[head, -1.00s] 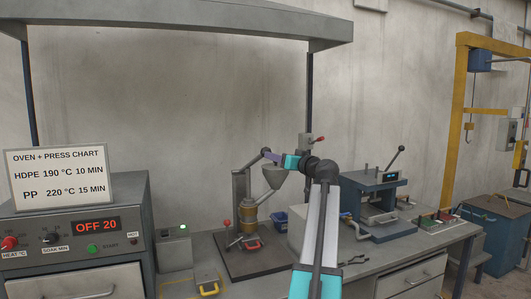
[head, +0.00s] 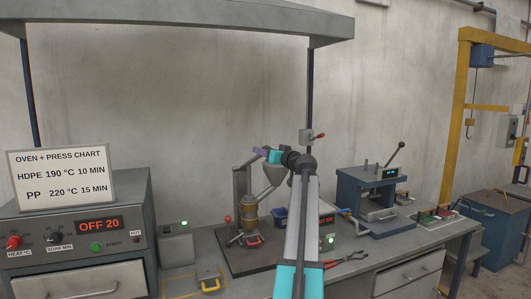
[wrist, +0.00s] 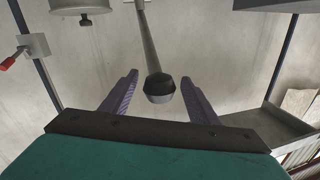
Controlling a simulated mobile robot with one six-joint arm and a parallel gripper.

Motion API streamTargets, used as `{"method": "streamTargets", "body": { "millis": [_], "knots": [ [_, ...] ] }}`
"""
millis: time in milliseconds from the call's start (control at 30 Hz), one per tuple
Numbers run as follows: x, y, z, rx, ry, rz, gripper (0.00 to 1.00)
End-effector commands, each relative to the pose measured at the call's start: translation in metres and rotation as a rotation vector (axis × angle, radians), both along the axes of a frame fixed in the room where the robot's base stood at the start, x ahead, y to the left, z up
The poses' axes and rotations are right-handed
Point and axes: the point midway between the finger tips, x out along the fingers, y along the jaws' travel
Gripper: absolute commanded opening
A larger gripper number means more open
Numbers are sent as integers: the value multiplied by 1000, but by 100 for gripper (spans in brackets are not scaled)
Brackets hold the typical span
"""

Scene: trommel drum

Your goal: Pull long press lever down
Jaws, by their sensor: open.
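The long press lever is a grey rod with a dark rounded knob (wrist: 159,88) in the wrist view. The knob is between my gripper's (wrist: 158,84) two purple fingers, with clear gaps on both sides. My gripper is open and does not hold it. The knob end is hidden there by the fingers.
A red-handled switch (head: 317,137) is on the post right of my wrist. The oven (head: 75,235) with its chart sign (head: 62,175) is at left. A blue press (head: 372,197) stands at right. An overhead hood (head: 180,22) spans above. Pliers (head: 345,259) lie on the bench.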

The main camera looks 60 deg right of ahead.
Motion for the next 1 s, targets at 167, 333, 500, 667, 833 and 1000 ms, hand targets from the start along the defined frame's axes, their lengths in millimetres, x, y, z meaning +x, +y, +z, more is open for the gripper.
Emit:
{"method": "streamTargets", "body": {
  "millis": [167,333,500,667,833,1000],
  "knots": [
    [-1,0,0,0,0,0,45],
    [-1,0,0,0,0,0,16],
    [-2,9,-1,0,1,0,0],
    [0,2,-1,0,-2,3,0],
    [1,3,-4,-4,-7,6,0],
    [2,6,-11,-10,-17,10,0]
  ]
}}
